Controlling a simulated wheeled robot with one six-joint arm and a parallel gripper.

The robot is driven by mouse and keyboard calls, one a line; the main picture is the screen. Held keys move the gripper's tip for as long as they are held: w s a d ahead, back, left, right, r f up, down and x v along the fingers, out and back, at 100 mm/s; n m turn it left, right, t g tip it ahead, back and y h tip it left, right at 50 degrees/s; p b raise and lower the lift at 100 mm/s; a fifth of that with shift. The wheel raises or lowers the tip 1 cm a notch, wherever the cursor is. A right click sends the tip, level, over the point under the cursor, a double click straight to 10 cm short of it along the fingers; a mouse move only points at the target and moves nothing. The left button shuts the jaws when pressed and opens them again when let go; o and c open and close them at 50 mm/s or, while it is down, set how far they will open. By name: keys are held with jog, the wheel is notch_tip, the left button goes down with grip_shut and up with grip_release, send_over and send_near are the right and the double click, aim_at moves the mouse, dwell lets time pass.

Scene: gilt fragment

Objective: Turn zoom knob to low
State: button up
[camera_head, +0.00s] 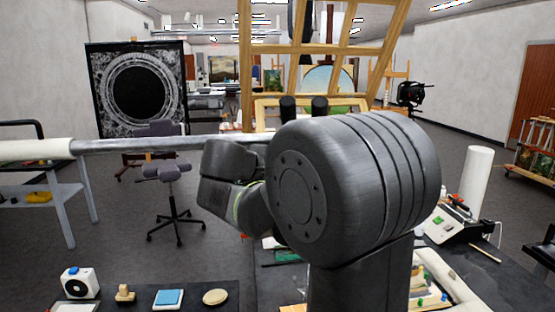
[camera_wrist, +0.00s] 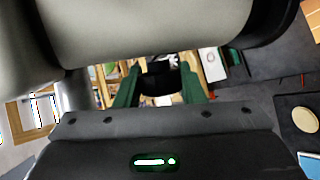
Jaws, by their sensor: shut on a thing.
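In the wrist view my gripper (camera_wrist: 160,73) has its two green fingers on either side of a small black part, which I take to be the zoom knob (camera_wrist: 158,82). The fingers are shut on it. A large smooth grey body (camera_wrist: 145,30) fills the top of this view, close above the fingers. The knob's marks and setting cannot be read. In the head view my arm hides the gripper and the knob. Two black upright cylinders (camera_head: 288,108), like eyepieces, show above my arm. A metal bar (camera_head: 165,144) comes in from the left behind it.
A dark table at the front left holds a white box with a black dial (camera_head: 80,283), a small wooden block (camera_head: 124,293), a blue pad (camera_head: 168,298) and a beige disc (camera_head: 215,297). A stool (camera_head: 170,180) stands behind. A white roll (camera_head: 478,175) stands at the right.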

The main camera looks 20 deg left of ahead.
jog(key=shift+f+g+p, duration=0.1)
jog(key=shift+g+p, duration=0.4)
jog(key=shift+g, duration=0.4)
jog(key=o, duration=1)
jog(key=shift+c, duration=0.2)
jog(key=b+v, duration=0.2)
jog(key=v, duration=1.2)
jog(key=shift+w+a, duration=0.15)
